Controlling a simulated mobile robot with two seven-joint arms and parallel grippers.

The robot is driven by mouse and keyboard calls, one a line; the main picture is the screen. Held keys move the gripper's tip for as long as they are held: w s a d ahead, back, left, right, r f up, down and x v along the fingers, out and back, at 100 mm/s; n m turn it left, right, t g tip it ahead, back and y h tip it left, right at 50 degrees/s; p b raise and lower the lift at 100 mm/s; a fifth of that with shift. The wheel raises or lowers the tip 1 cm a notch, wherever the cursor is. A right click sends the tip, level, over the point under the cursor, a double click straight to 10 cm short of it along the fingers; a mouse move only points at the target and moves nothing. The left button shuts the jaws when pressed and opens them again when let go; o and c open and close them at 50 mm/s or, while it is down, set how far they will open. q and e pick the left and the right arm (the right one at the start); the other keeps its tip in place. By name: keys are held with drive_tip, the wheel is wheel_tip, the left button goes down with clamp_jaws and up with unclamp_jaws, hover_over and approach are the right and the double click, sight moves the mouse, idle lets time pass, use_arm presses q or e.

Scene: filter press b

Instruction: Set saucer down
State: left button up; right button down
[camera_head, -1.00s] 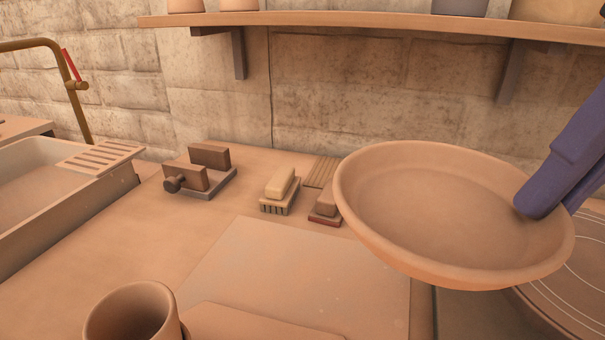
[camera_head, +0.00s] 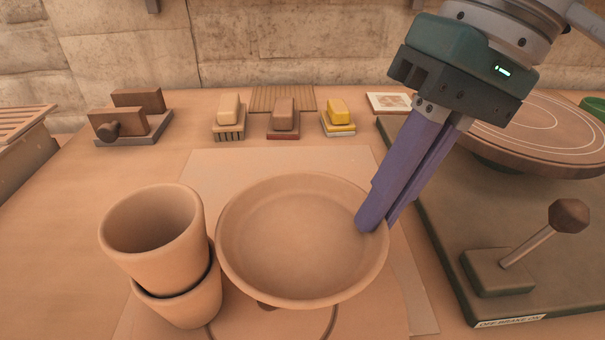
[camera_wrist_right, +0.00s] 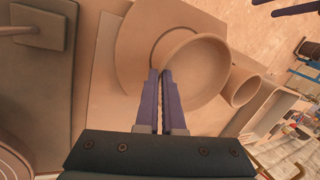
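The saucer (camera_head: 300,240) is a wide, shallow clay-coloured dish, roughly level over the pale board (camera_head: 240,165) in the head view. My right gripper (camera_head: 372,222) is shut on its right rim, with the two purple fingers close together. The saucer also shows in the right wrist view (camera_wrist_right: 205,75), at the fingertips of the right gripper (camera_wrist_right: 160,75). I cannot tell whether its underside touches the surface below. Dark purple bars at the top right of the wrist view look like my left gripper's fingers (camera_wrist_right: 300,10); their opening is unclear.
Two stacked clay cups (camera_head: 155,235) stand close to the saucer's left side. A dark base with a knobbed lever (camera_head: 535,248) and a round wheel (camera_head: 540,130) is on the right.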

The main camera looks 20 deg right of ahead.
wheel_tip(320, 180, down, 9)
drive_tip(key=shift+a+r+b, duration=0.1)
drive_tip(key=shift+b, duration=0.9)
drive_tip(key=c, duration=1.3)
unclamp_jaws()
